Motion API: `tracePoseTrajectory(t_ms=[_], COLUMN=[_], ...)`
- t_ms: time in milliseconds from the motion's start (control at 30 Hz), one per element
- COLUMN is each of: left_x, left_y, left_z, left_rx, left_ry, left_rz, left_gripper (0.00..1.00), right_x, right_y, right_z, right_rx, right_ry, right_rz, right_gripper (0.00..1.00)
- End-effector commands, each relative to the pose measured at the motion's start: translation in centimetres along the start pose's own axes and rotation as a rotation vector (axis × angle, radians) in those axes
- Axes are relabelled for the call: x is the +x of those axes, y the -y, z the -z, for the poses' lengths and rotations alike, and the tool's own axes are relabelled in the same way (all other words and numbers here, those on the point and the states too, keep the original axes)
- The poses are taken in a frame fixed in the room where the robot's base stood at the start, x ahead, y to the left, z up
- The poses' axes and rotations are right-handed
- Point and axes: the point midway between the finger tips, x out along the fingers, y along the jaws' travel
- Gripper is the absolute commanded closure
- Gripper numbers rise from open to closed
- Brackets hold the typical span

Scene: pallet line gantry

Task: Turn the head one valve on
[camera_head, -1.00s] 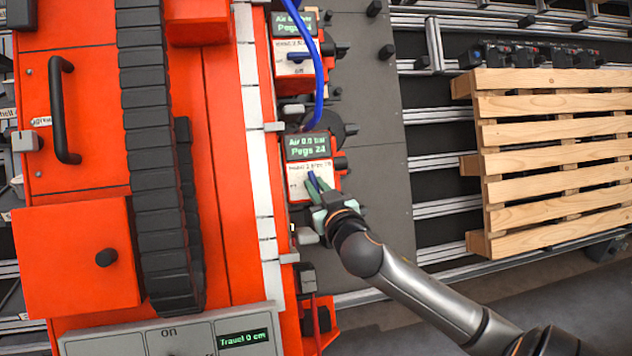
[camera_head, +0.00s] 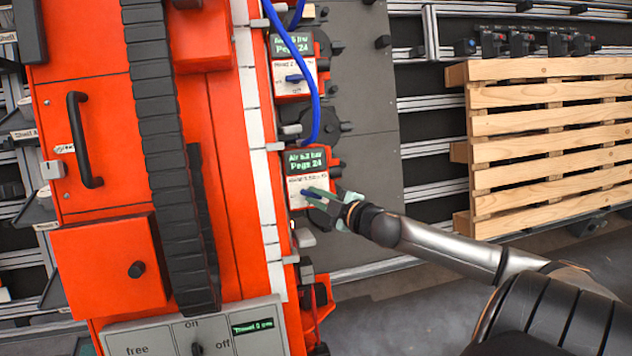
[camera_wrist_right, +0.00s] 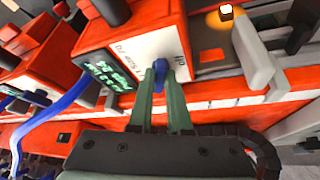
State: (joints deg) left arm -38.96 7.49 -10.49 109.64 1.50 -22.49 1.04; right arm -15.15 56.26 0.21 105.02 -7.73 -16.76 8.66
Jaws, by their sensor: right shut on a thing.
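The head one unit is the lower red box with a white label (camera_head: 306,181) and a green-lettered display (camera_head: 306,161), which seems to read Air 6.2 bar. Its blue valve lever (camera_head: 305,192) lies nearly crosswise on the label. My right gripper (camera_head: 314,195) reaches in from the right and is shut on this lever. In the right wrist view the green fingers (camera_wrist_right: 163,90) close on both sides of the blue lever (camera_wrist_right: 160,70). The fingers hide part of the lever. My left gripper is not in view.
A similar unit above has its own blue lever (camera_head: 294,78), also crosswise. A blue hose (camera_head: 315,100) hangs between the units. An orange cabinet (camera_head: 100,130) and a black cable chain (camera_head: 165,130) stand at left. A wooden pallet (camera_head: 550,140) lies at right on rails.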

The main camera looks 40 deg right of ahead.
Motion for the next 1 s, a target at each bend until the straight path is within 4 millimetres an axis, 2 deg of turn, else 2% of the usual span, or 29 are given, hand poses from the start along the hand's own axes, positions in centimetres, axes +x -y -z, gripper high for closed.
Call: tracePoseTrajectory(t_ms=[100, 433, 1000], left_x=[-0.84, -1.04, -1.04], left_y=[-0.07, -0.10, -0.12], left_z=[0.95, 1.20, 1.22], left_rx=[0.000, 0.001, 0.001], left_ry=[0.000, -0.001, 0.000], left_rz=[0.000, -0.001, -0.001], left_gripper=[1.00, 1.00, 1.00], right_x=[-0.05, 0.08, 0.09], right_y=[-0.48, -0.47, -0.39], right_z=[0.15, 0.02, 0.07], right_rx=[-0.098, -0.300, -0.398], right_ry=[0.001, 0.000, 0.000], right_rz=[0.050, 0.155, 0.210], right_gripper=[1.00, 1.00, 1.00])
